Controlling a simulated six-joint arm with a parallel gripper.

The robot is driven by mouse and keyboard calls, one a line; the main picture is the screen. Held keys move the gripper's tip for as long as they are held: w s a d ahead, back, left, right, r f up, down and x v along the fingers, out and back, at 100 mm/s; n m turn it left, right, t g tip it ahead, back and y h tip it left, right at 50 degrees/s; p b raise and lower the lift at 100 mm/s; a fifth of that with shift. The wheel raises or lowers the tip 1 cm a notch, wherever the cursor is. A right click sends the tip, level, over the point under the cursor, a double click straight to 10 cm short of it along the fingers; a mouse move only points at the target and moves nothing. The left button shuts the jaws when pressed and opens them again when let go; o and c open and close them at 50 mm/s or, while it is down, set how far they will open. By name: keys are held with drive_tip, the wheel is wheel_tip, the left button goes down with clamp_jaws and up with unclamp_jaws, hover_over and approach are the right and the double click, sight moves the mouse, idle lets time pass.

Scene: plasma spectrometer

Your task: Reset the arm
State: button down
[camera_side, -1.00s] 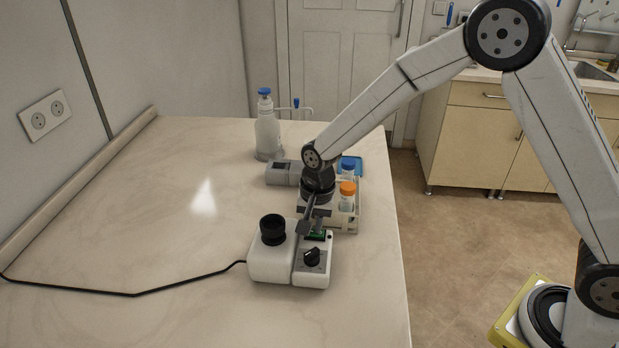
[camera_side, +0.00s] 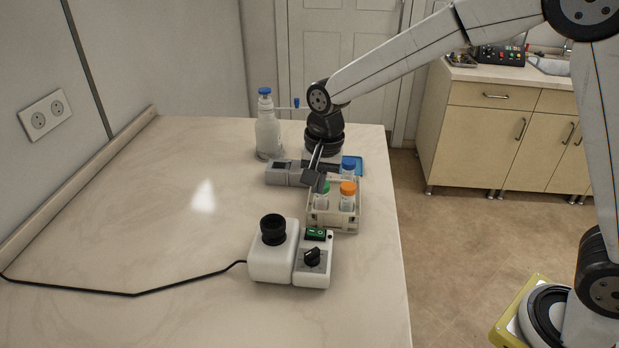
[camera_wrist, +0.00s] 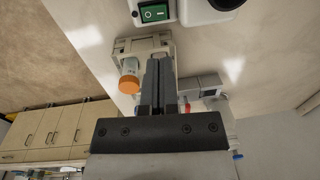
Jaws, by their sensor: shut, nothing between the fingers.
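My gripper (camera_side: 314,178) is shut and empty. In the side view it hangs over the back left part of the tube rack, near the grey device. In the wrist view its two fingers (camera_wrist: 159,62) lie together, pointing at the rack. The white mixer (camera_side: 272,259) with a black cup-shaped top stands at the front of the table, apart from my gripper.
The rack (camera_side: 335,226) holds tubes with orange (camera_side: 348,188), blue (camera_side: 348,163) and green caps. A grey device (camera_side: 284,173) lies behind it. A dispenser bottle (camera_side: 268,134) stands at the back. A black cable (camera_side: 135,294) runs left. The left of the table is clear.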

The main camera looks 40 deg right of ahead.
drive_tip(key=shift+s+d+r, duration=0.1)
drive_tip(key=shift+r, duration=1.45)
drive_tip(key=s+d+f+n+t, duration=0.1)
drive_tip(key=s+d+f+n, duration=0.2)
drive_tip(key=s, duration=0.5)
drive_tip(key=s+d+f+n, duration=0.4)
drive_tip(key=s+d+n, duration=0.2)
drive_tip(key=s+d, duration=0.1)
drive_tip(key=shift+s+d+f+t+h, duration=0.2)
drive_tip(key=shift+s+f+t+h, duration=0.1)
drive_tip(key=shift+s+t, duration=0.15)
